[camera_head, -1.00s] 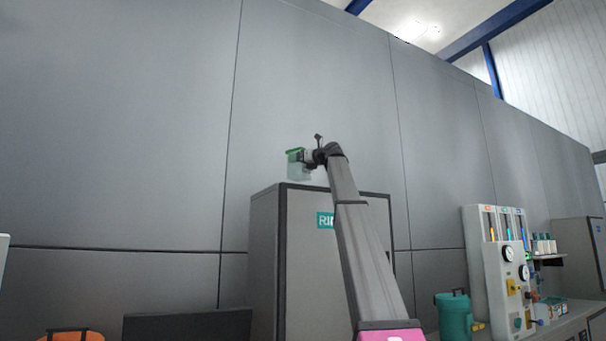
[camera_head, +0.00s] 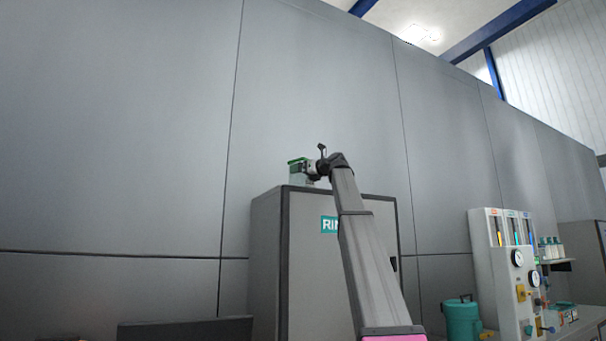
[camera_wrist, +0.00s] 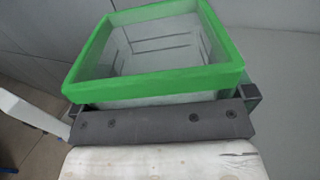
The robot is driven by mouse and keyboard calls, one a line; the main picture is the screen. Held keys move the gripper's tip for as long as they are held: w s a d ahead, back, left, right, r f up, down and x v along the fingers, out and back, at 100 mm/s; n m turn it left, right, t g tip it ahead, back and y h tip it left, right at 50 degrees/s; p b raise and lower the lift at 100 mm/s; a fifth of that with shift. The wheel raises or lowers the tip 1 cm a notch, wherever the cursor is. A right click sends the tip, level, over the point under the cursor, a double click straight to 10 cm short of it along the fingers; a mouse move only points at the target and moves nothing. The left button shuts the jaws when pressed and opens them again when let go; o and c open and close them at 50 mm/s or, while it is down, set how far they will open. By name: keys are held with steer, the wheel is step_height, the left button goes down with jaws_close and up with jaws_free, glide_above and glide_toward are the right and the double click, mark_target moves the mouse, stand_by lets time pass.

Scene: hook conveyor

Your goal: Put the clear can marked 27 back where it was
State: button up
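A clear can (camera_head: 298,178) with a green rim is at my gripper, at the top left of the grey cabinet. In the wrist view the open-topped can (camera_wrist: 155,82) is see-through, and I look down into it. No number can be read on it. My gripper (camera_head: 305,169) has one finger at each side of the can, and in the wrist view the fingers (camera_wrist: 165,107) look closed on it. The can's lower end is level with the cabinet's top edge. I cannot tell whether it touches the top.
The grey cabinet (camera_head: 268,250) with a teal sign (camera_head: 329,224) stands against a panelled wall (camera_head: 120,150). To the right are a teal drum (camera_head: 462,320) and a gauge panel (camera_head: 505,270).

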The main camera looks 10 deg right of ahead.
steer(key=v, duration=1.2)
